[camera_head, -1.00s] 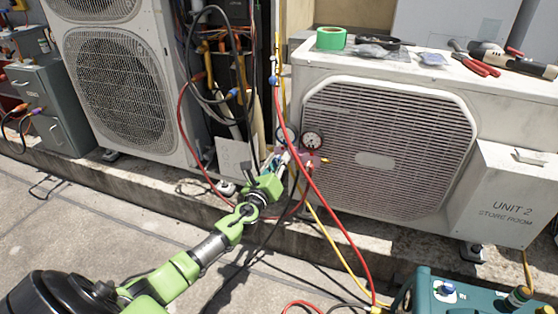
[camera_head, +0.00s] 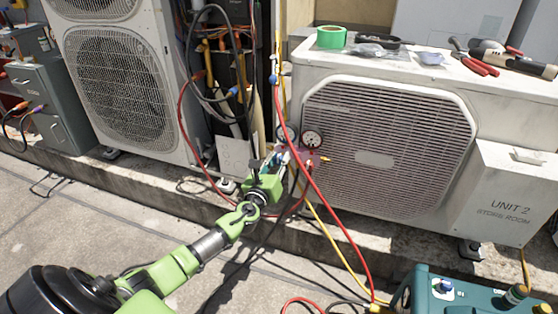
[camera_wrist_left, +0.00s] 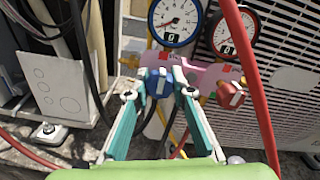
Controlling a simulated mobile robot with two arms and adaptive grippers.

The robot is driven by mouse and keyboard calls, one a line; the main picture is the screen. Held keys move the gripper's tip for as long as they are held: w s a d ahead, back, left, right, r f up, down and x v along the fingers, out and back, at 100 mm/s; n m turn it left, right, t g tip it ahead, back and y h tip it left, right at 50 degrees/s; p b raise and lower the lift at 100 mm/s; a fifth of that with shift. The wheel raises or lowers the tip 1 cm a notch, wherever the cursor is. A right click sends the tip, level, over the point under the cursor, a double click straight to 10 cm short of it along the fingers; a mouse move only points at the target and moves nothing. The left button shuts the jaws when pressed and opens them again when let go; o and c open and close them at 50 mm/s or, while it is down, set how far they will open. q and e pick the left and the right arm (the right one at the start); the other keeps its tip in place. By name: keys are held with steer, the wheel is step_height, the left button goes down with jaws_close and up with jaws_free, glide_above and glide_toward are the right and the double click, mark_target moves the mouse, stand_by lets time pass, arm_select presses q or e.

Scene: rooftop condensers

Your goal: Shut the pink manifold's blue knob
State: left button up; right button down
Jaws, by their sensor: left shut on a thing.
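The pink manifold (camera_wrist_left: 212,76) hangs in front of the condenser, with a blue-rimmed gauge (camera_wrist_left: 175,20) and a red-rimmed gauge (camera_wrist_left: 233,34) above it. Its blue knob (camera_wrist_left: 158,84) is on the left side and its red knob (camera_wrist_left: 231,95) on the right in the wrist view. My left gripper (camera_wrist_left: 159,82) is shut on the blue knob, one finger on each side. In the head view the manifold (camera_head: 314,158) is partly hidden by my left gripper (camera_head: 281,158) and the hoses. My right gripper is not in view.
A red hose (camera_head: 305,170) runs down close to the right of my gripper. Black and yellow hoses hang nearby. The UNIT 2 condenser (camera_head: 350,205) stands behind, with tools on top. A teal machine (camera_head: 470,298) is at the front right.

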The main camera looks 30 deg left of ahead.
arm_select(q)
steer(key=o, duration=1.1)
steer(key=shift+f, duration=0.1)
steer(key=v, duration=1.2)
